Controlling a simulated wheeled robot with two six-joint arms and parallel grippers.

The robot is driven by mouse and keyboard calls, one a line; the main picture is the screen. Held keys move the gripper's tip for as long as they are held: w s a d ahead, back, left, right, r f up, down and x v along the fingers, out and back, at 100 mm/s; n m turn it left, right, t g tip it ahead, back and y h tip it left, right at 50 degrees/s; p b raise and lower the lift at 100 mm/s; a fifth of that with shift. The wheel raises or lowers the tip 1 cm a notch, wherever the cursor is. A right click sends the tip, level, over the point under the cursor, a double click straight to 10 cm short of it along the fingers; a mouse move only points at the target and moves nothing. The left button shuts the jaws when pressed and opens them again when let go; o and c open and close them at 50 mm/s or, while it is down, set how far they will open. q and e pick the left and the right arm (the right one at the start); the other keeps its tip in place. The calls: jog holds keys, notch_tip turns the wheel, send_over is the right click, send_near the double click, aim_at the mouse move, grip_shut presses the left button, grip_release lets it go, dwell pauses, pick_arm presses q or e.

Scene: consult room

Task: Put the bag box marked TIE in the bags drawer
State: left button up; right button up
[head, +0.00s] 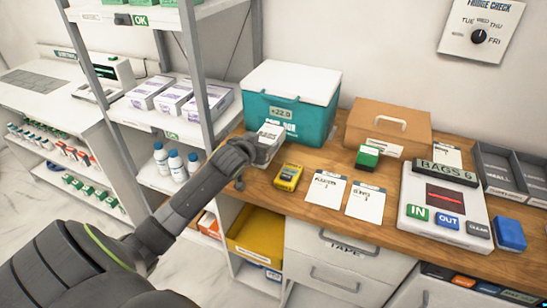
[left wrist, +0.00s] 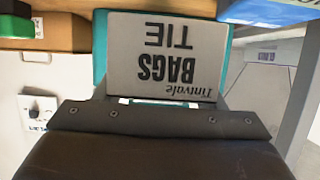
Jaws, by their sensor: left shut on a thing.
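The bag box (head: 270,141), white with grey print, is held in front of the teal cool box at the back of the wooden counter. In the left wrist view the box (left wrist: 168,62) reads BAGS TIE upside down and fills the space ahead of the jaws. My left gripper (head: 255,152) is shut on it. Whether the box touches the counter is unclear. A drawer marked TAPE (head: 345,247) is shut below the counter. No drawer marked bags can be made out. My right gripper is out of view.
A teal cool box (head: 305,122) and a brown case (head: 388,126) stand behind. A yellow device (head: 288,177), two paper cards (head: 325,188) and a scanner unit showing BAGS 6 (head: 444,204) are on the counter. A shelf post (head: 195,75) stands left of the gripper.

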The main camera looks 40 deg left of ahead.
pick_arm(q)
jog(key=shift+f, duration=3.1)
jog(key=shift+f, duration=0.1)
jog(key=o, duration=1.1)
